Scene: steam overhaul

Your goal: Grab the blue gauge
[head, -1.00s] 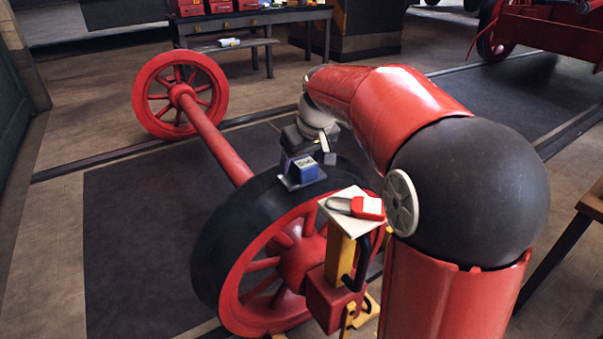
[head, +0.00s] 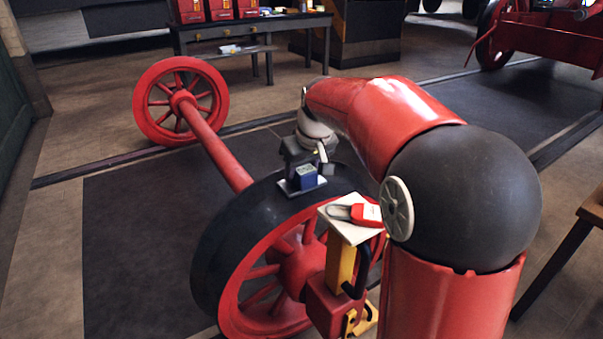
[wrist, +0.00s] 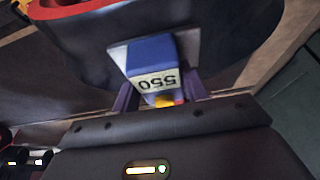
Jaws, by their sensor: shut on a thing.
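The blue gauge (head: 306,176) is a small blue block on a grey plate at the top of the near wheel's dark rim (head: 232,228). In the wrist view the gauge (wrist: 148,54) shows a pale label reading 550, upside down, and a yellow and red detail at its near end. My gripper (head: 303,168) is at the gauge, with its fingers (wrist: 156,97) on either side of the gauge's near end, shut on it. Whether the plate still touches the rim is unclear.
A red and white item (head: 362,214) lies on a pale plate atop a yellow stand (head: 340,262) beside the wheel. A red axle (head: 215,148) runs to a far red wheel (head: 180,100). A bench (head: 250,30) with red boxes stands behind. Dark floor lies left.

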